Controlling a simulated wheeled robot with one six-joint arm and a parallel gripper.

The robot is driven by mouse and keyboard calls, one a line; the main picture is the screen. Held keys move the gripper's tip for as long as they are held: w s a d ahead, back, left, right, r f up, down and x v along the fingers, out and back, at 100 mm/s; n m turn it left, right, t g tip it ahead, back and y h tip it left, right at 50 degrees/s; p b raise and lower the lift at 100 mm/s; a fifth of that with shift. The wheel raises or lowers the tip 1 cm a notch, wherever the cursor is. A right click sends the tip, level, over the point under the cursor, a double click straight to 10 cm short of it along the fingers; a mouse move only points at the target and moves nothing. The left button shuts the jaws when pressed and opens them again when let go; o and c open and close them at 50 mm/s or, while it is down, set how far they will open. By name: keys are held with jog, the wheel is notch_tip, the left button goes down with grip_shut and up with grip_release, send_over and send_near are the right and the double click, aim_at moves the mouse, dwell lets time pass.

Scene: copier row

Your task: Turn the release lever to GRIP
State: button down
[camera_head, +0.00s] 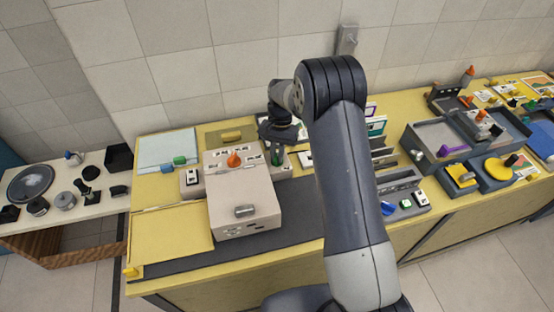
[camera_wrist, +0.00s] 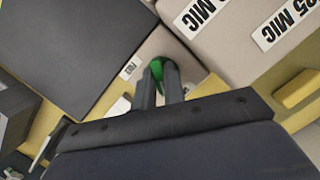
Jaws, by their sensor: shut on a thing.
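A green lever (camera_wrist: 156,69), which looks like the release lever, stands on a small beige block (camera_wrist: 183,45). My gripper (camera_wrist: 159,85) is shut on the lever, with one dark finger on each side of it. Much of the lever is hidden between the fingers. A small white label (camera_wrist: 130,68) sits beside it, and its word is too small to read surely. In the head view my gripper (camera_head: 278,145) points down at the green lever (camera_head: 277,158), right of a large beige machine (camera_head: 240,204). I cannot tell which mark the lever points to.
White "MIC" labels (camera_wrist: 286,24) show on a beige surface close to my fingers. A dark mat (camera_head: 300,215) lies bare in front. Trays (camera_head: 440,138) stand to the right.

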aim_at(277, 155)
jog(key=shift+w+r+n, duration=0.1)
jog(key=shift+r+n, duration=0.05)
jog(key=shift+n, duration=0.15)
jog(key=n+h, duration=0.1)
jog(key=n, duration=0.3)
jog(key=shift+n, duration=0.4)
jog(key=c, duration=1.6)
grip_release()
jog(key=shift+o, duration=0.2)
jog(key=shift+s+p+v, duration=0.2)
jog(key=shift+p+v, duration=0.2)
jog(key=shift+v, duration=0.4)
jog(key=shift+s+p+v, duration=0.15)
jog(key=shift+p+v, duration=0.25)
jog(key=shift+v, duration=0.35)
jog(key=shift+s+p+v, duration=0.2)
jog(key=shift+p+v, duration=0.2)
jog(key=shift+v, duration=0.4)
jog(key=shift+r, duration=0.1)
